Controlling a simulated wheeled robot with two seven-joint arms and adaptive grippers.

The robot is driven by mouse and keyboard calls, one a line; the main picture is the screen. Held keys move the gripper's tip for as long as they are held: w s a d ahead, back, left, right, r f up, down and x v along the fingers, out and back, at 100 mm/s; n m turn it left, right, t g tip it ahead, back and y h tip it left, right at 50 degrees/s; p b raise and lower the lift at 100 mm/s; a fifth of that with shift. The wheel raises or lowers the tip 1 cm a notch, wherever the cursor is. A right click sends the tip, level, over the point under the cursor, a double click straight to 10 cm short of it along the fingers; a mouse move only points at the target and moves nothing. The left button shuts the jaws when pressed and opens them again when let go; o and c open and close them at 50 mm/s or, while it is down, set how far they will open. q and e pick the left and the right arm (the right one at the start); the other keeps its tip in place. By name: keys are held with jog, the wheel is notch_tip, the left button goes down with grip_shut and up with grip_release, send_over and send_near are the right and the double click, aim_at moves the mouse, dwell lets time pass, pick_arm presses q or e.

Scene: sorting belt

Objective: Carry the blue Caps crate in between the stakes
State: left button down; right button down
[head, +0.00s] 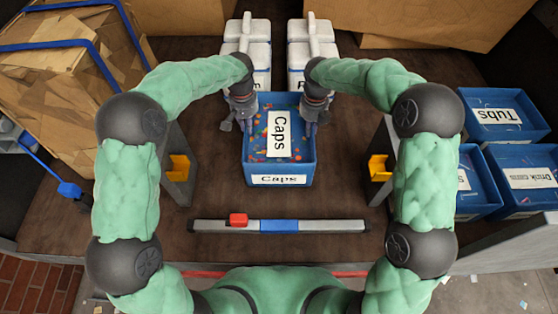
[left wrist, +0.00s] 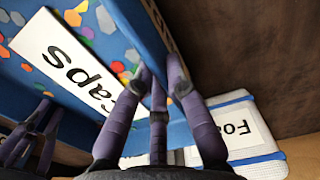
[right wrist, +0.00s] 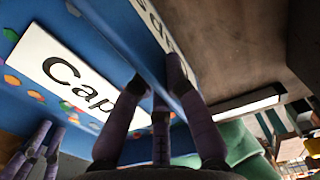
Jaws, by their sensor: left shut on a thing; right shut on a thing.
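The blue Caps crate (head: 280,180) is in the middle of the head view, with colourful caps inside and white labels. My left gripper (head: 243,122) is shut on its left wall, and my right gripper (head: 310,122) is shut on its right wall. The wrist views show fingers on both sides of the crate wall (left wrist: 150,45) (right wrist: 135,40). Two grey uprights with yellow pieces, seemingly the stakes, stand left (head: 178,168) and right (head: 380,168), both apart from the crate. Whether the crate touches the brown surface cannot be told.
White containers (head: 247,50) (head: 311,50) stand just behind the crate. Blue crates (head: 503,115) stand at right; cardboard (head: 55,80) is at left. Bare surface separates crate and bar.

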pick_arm(q)
jog(key=shift+f+b, duration=0.35)
pick_arm(e)
jog(key=shift+f, duration=0.35)
pick_arm(q)
jog(key=c, duration=1.6)
grip_release()
jog(key=shift+f, duration=0.15)
jog(key=shift+c, duration=0.2)
pick_arm(e)
jog(key=c, duration=1.6)
grip_release()
jog(key=shift+f, duration=0.15)
jog(key=shift+c, duration=0.2)
pick_arm(q)
jog(key=o, duration=0.4)
pick_arm(e)
jog(key=o, duration=0.4)
jog(key=shift+r, duration=0.5)
pick_arm(q)
notch_tip(320, 180, up, 12)
jog(key=shift+r, duration=0.1)
pick_arm(e)
notch_tip(320, 180, up, 11)
jog(key=shift+r, duration=0.1)
